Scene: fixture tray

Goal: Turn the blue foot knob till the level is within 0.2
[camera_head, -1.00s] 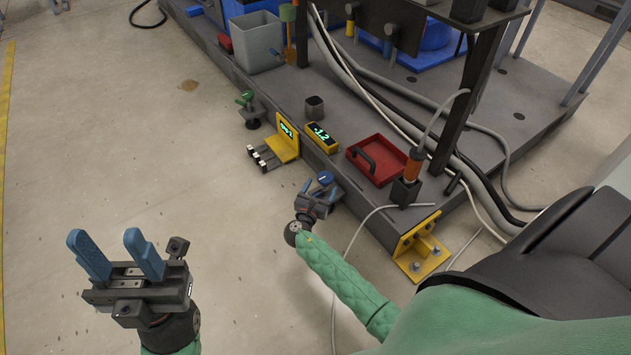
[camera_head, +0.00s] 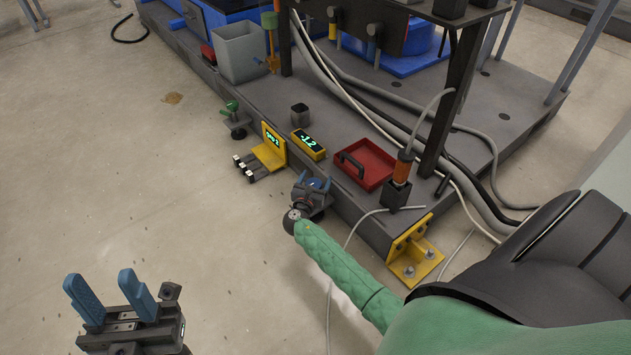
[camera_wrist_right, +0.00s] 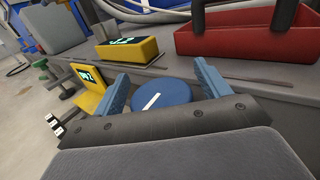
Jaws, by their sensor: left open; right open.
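The blue foot knob (camera_wrist_right: 162,94) is a round disc with a white line on top, beside the grey platform's edge. It also shows small in the head view (camera_head: 315,184). My right gripper (camera_wrist_right: 160,90) is open, with one blue finger on each side of the knob; I cannot tell whether they touch it. The yellow level (camera_head: 308,144) on the platform reads -1.2 in the head view, and it also shows in the right wrist view (camera_wrist_right: 128,50). My left gripper (camera_head: 112,297) is open and empty over the floor at lower left.
A yellow bracket with a small green display (camera_head: 270,152) stands left of the level. A green knob foot (camera_head: 233,120) is farther left. A red tray (camera_head: 366,164), a dark cup (camera_head: 299,115) and cables (camera_head: 350,95) lie on the platform.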

